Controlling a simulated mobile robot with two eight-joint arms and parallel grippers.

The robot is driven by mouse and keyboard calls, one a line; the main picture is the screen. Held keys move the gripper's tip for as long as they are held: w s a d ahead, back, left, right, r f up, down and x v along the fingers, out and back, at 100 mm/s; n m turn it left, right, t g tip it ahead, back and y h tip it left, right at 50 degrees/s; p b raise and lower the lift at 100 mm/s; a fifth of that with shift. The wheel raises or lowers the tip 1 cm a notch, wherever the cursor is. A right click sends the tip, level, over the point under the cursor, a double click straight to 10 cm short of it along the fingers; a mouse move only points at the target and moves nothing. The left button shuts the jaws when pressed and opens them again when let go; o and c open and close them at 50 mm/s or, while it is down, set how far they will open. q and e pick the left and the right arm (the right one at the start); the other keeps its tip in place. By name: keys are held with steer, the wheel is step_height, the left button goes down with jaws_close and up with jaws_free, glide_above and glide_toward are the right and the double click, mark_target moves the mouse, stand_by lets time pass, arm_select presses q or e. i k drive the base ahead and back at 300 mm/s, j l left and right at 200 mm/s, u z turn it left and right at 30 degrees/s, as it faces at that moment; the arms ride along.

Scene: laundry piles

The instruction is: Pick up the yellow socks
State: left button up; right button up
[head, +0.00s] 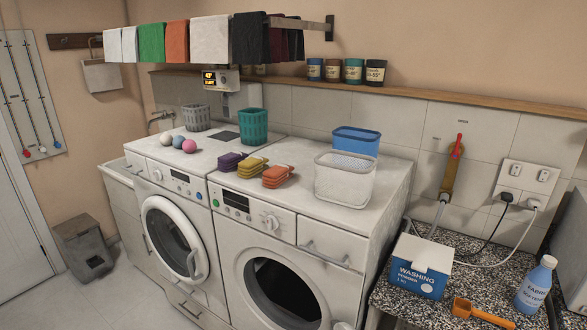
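The yellow socks (251,167) lie as a small folded pile on top of the right washing machine (341,210), near its front edge. A purple sock pile (229,161) lies close on their left and an orange sock pile (276,176) close on their right. Nothing covers the yellow socks from above. Neither of my grippers shows in the head view.
A white basket (345,179) and a blue basket (356,141) stand right of the socks. Green (253,126) and grey (196,117) baskets stand behind left, near several balls (178,142). Towels (210,41) hang above. A washing powder box (420,267) stands on the right counter.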

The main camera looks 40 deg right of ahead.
mark_target(248, 168)
steer(key=z, duration=1.2)
